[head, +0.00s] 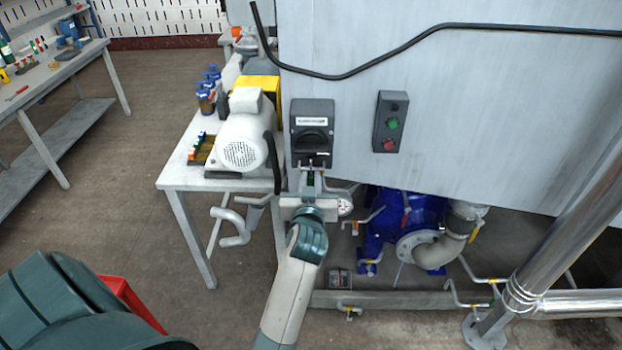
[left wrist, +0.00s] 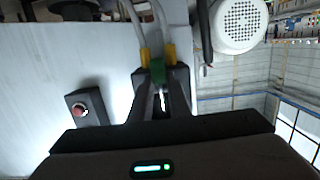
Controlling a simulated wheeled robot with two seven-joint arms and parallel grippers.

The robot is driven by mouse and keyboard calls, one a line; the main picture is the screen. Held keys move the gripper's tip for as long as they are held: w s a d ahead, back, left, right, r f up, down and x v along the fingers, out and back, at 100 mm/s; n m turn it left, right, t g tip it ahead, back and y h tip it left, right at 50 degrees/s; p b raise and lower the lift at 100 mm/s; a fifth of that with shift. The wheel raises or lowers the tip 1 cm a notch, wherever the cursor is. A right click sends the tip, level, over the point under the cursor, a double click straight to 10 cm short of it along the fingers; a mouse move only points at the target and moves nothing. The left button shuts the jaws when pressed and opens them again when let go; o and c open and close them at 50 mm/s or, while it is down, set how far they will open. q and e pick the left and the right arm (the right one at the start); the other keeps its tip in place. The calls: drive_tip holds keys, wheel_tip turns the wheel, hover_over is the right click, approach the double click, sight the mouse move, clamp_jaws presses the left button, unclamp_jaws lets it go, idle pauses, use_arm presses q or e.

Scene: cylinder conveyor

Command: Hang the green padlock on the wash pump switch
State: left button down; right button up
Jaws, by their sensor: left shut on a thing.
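The wash pump switch (head: 312,122) is a dark grey box with a black rotary handle and a small white label, on the grey panel in the head view. My left gripper (head: 310,178) is just below the switch. It is shut on the green padlock (left wrist: 157,71), which shows between the fingertips in the left wrist view. In the head view only a small bit of green (head: 310,177) shows between the fingers. I cannot tell whether the padlock's shackle touches the switch. My right gripper is not in view.
A push-button box (head: 390,122) with green and red buttons is right of the switch. A white motor (head: 243,140) on a table (head: 183,178) stands close on the left. A blue pump (head: 400,215) and pipes are below the panel (head: 480,110).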

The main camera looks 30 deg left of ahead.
use_arm(q)
drive_tip(key=shift+f+b, duration=0.6)
drive_tip(key=shift+f, duration=0.35)
drive_tip(key=c, duration=1.6)
unclamp_jaws()
